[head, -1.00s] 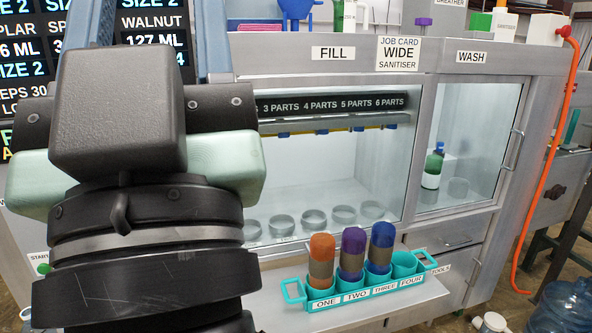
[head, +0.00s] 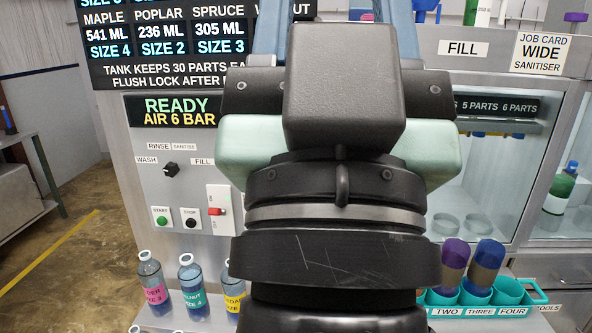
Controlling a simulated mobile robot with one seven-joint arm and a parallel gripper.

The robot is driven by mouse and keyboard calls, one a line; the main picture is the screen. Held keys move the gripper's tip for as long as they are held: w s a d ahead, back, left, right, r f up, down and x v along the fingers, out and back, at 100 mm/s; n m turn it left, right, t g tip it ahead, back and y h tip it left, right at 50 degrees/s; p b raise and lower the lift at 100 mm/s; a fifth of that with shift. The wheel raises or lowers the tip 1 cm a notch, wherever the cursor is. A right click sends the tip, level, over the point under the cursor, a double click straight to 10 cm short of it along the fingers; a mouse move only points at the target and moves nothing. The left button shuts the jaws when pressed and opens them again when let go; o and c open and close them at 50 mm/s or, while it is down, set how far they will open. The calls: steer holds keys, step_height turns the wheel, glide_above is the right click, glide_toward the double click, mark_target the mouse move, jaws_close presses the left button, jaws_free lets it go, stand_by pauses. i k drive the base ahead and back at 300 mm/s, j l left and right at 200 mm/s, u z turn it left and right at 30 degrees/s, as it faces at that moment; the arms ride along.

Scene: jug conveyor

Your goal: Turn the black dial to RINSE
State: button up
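The small black dial (head: 171,170) sits on the grey control panel (head: 150,205) left of my arm. The labels WASH, RINSE, SANITISE and FILL are arranged around it, with RINSE (head: 158,146) above it and slightly left. The dial's pointer is too small to read surely. My own dark arm fills the middle of the head view, right of the dial and apart from it in the picture.
Below the dial are a green START button (head: 162,219), a black STOP button (head: 190,219) and a red switch (head: 216,211). Several labelled bottles (head: 152,285) stand at the lower left. Floor is open at far left.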

mark_target(171, 169)
steer(key=i+j+z, duration=0.1)
steer(key=j, duration=0.25)
steer(key=i+j, duration=0.3)
steer(key=i+j+z, duration=0.15)
steer(key=j, duration=0.25)
steer(key=i+j, duration=0.2)
steer(key=j, duration=0.15)
steer(key=i+j+z, duration=0.15)
steer(key=j, duration=0.25)
steer(key=i+j, duration=0.2)
steer(key=j, duration=0.2)
steer(key=i+j+z, duration=0.15)
steer(key=j, duration=0.2)
